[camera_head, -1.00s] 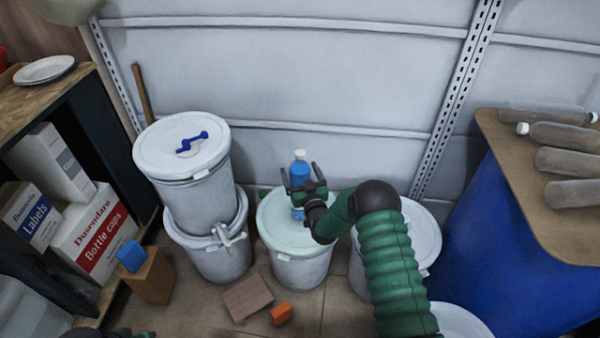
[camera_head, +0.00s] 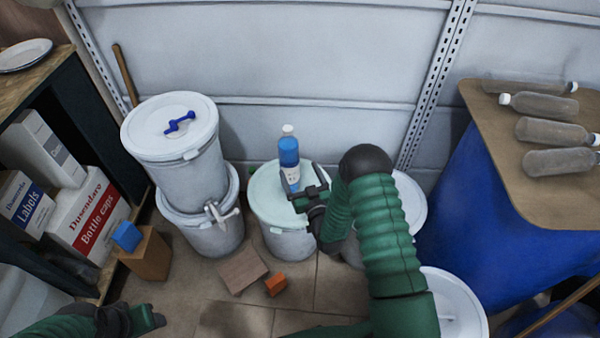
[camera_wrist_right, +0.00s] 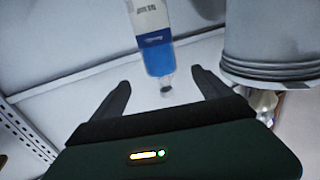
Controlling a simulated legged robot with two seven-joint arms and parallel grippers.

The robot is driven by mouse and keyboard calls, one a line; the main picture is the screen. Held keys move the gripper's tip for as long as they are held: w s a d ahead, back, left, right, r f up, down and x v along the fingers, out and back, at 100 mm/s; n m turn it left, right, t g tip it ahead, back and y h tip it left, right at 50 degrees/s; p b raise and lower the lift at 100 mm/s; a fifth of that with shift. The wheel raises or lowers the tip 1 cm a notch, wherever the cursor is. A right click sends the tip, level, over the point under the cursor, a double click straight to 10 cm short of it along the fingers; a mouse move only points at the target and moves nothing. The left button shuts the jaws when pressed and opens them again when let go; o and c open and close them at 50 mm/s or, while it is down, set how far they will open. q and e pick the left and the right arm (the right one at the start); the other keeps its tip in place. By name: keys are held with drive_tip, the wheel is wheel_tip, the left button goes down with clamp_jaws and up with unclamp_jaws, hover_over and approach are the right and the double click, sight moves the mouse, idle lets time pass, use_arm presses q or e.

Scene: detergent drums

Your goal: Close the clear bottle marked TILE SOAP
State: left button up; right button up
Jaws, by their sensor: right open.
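The clear bottle (camera_head: 289,152) with blue liquid and a white label stands upright on the pale green lid of the middle drum (camera_head: 266,197). Its top looks whitish in the head view. In the right wrist view the bottle (camera_wrist_right: 157,55) appears upside down, with a clear neck and a dark tip; I cannot tell whether a cap is on. The label is too small to read. My right gripper (camera_head: 303,184) is open and empty, on the near side of the bottle, fingers pointing toward it. My left gripper (camera_head: 150,318) is low at the left, its jaws unclear.
Stacked white drums (camera_head: 178,135) with a blue handle on the lid stand left. Another white drum (camera_head: 408,205) is right, partly behind my arm. Clear bottles (camera_head: 556,132) lie on a board over a blue drum. Wooden blocks (camera_head: 242,269) lie on the floor.

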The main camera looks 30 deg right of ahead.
drive_tip(key=s+a+r+n+g+y, duration=0.2)
drive_tip(key=s+a+r+g, duration=0.1)
drive_tip(key=a+g, duration=0.35)
drive_tip(key=s+a+r+g, duration=0.2)
drive_tip(key=s+g, duration=0.2)
drive_tip(key=s, duration=0.7)
drive_tip(key=s+a+r+g, duration=0.2)
drive_tip(key=s+a+g, duration=0.1)
drive_tip(key=s, duration=0.9)
drive_tip(key=shift+g+y, duration=0.4)
drive_tip(key=shift+g, duration=0.45)
drive_tip(key=shift+r, duration=0.25)
drive_tip(key=w+p+v, duration=0.2)
drive_tip(key=p+v, duration=0.8)
drive_tip(key=w+r+p+v, duration=0.1)
drive_tip(key=w+p+v, duration=0.1)
drive_tip(key=p+v, duration=0.9)
drive_tip(key=shift+w+p, duration=0.3)
drive_tip(key=shift+w, duration=0.05)
